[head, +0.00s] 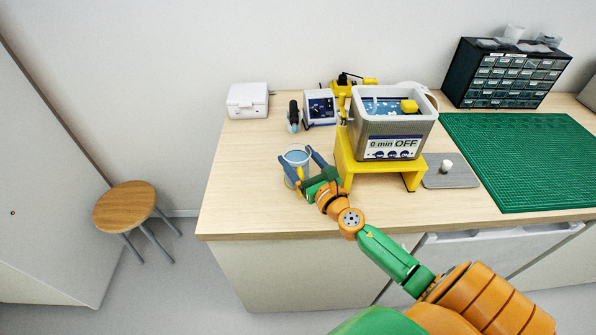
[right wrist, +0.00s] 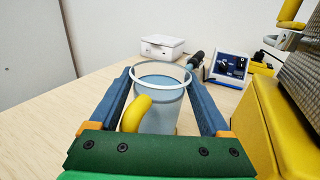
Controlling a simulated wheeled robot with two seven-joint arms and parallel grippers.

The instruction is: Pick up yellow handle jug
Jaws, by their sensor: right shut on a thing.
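The jug (head: 297,156) is clear, with a white rim, and stands upright near the left end of the bench, left of the yellow stand. In the right wrist view the jug (right wrist: 165,108) shows pale blue contents and a yellow handle (right wrist: 136,113) facing my palm. My right gripper (head: 299,163) has its blue fingers on both sides of the jug body and is shut on it. The fingers also flank the jug in the right wrist view (right wrist: 160,82). The jug's base is partly hidden by the gripper. My left gripper is not in view.
A yellow stand (head: 344,166) bearing a grey bath (head: 399,129) marked OFF is close on the right. Behind are a white box (head: 247,99) and a blue-and-white station (head: 320,107). A green mat (head: 520,165) lies far right. Bare bench lies left of the jug.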

